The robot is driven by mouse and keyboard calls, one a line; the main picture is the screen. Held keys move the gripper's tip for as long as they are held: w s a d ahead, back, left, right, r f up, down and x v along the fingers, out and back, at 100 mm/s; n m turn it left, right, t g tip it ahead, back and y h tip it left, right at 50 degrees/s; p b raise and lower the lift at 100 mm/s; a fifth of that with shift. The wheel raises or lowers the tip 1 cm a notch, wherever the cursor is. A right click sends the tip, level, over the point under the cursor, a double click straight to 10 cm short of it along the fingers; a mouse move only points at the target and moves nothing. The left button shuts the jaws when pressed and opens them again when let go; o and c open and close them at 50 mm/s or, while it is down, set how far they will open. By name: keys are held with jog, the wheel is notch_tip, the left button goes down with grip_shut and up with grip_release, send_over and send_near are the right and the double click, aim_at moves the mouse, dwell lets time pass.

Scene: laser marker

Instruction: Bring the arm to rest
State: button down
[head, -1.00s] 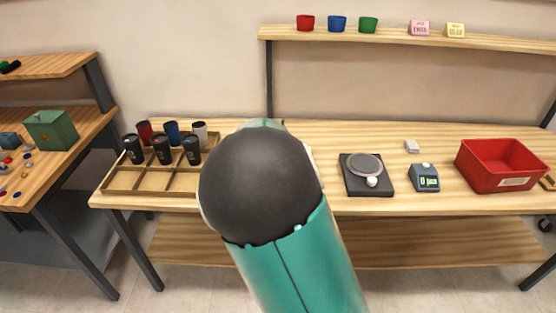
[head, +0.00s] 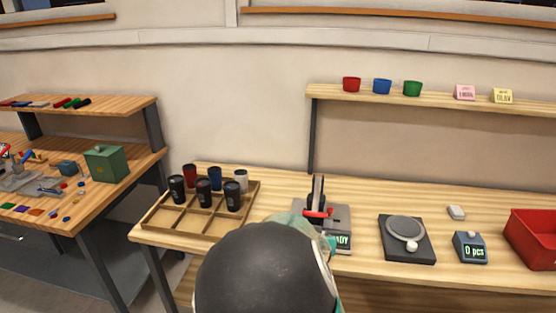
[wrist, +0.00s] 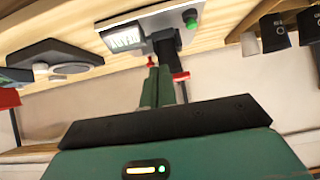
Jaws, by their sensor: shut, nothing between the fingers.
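My arm rises into the bottom middle of the head view, with its large dark joint (head: 266,275) in front of the bench. My gripper is hidden there. In the wrist view my gripper (wrist: 158,70) shows its two green fingers close together, shut and empty. Beyond the fingertips is the grey laser marker, with a black column, a red lever, a green button and a lit display (wrist: 126,38). The laser marker (head: 342,220) also stands on the bench in the head view, partly covered by my arm. I cannot tell how far the fingertips are from it.
A wooden tray (head: 160,222) with several cups stands left of the marker. A scale (head: 412,254), a counter display (head: 470,247) and a red bin (head: 530,238) stand to the right. A shelf (head: 440,101) with small bowls hangs above. Another bench (head: 122,185) is at the left.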

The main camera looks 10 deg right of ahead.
jog(key=s+r+n+g+y, duration=0.1)
jog(key=s+r, duration=0.4)
jog(key=s, duration=0.5)
jog(key=s+a+r+n+g+y, duration=0.1)
jog(key=s+r, duration=0.4)
jog(key=s, duration=0.5)
jog(key=s+r+n+g+y, duration=0.1)
jog(key=s+r+g, duration=0.1)
jog(key=s+r, duration=0.4)
jog(key=s, duration=0.4)
jog(key=shift+s+a+g, duration=0.15)
jog(key=shift+a+g, duration=0.15)
jog(key=shift+a, duration=0.05)
